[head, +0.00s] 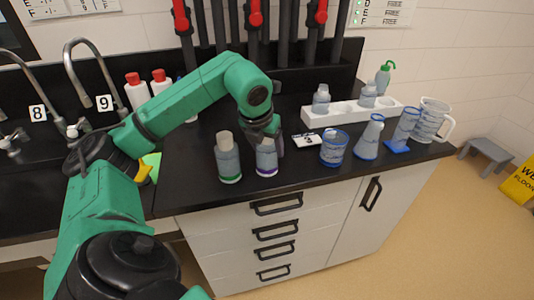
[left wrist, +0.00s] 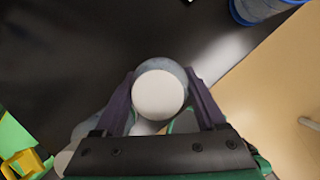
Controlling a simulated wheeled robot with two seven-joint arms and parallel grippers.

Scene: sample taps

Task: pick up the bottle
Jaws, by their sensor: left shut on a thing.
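A clear bottle with a purple band at its base (head: 266,160) stands upright near the front edge of the black counter. My left gripper (head: 263,136) comes down over its top and is shut on it. In the left wrist view the bottle's pale round cap (left wrist: 158,95) sits between the two jaws of the left gripper (left wrist: 160,92). I cannot tell whether its base touches the counter. A similar bottle with a green band and grey cap (head: 228,157) stands close beside it on the left. My right gripper is not in view.
To the right stand a blue-rimmed beaker (head: 334,148), a conical flask (head: 369,137), a cylinder (head: 404,128) and a jug (head: 430,120). A white rack (head: 345,114) holds small bottles behind them. Taps and red-capped bottles (head: 137,92) are at the left. The counter's front edge is close.

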